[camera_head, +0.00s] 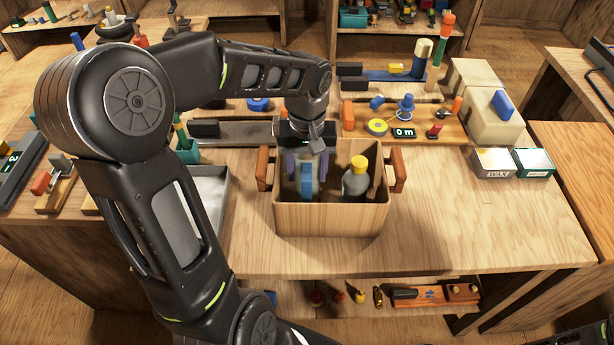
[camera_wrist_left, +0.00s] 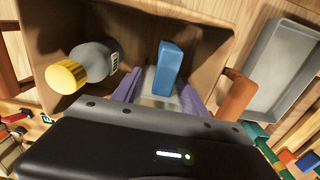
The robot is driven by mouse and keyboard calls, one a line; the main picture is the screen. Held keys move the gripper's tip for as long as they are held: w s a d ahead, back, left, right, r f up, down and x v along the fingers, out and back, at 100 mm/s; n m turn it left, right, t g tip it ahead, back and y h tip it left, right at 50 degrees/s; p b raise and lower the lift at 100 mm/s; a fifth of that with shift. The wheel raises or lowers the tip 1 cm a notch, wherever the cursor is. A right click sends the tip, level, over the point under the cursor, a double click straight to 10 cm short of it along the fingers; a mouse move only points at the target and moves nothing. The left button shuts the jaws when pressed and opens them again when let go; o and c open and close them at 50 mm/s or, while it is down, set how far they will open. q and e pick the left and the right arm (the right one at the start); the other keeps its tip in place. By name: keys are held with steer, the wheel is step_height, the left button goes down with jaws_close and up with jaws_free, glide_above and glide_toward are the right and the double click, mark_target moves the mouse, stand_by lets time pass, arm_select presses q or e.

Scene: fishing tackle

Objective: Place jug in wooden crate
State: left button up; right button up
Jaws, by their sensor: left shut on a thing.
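The wooden crate (camera_head: 330,219) stands on the workbench with reddish-brown handles on its left and right ends. My left gripper (camera_head: 306,164) reaches down into the left half of the crate. Its purple fingers are shut on the jug (camera_head: 307,178), a pale grey body with a blue upright part. In the left wrist view the blue part of the jug (camera_wrist_left: 168,66) shows between the fingers (camera_wrist_left: 160,92), inside the crate walls. The jug's lower part is hidden, so I cannot tell whether it touches the crate floor. My right gripper is out of view.
A grey bottle with a yellow cap (camera_head: 355,179) stands in the crate's right half. A grey metal tray (camera_head: 208,195) lies left of the crate. A tackle board (camera_head: 420,122) and beige container (camera_head: 492,120) are behind and right.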

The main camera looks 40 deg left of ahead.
arm_select(q)
steer(key=shift+f, duration=1.25)
steer(key=shift+f, duration=0.1)
steer(key=shift+f, duration=0.2)
steer(key=o, duration=1.5)
steer(key=shift+r, duration=0.1)
steer(key=shift+r, duration=0.15)
step_height(320, 180, up, 12)
steer(key=shift+r, duration=0.1)
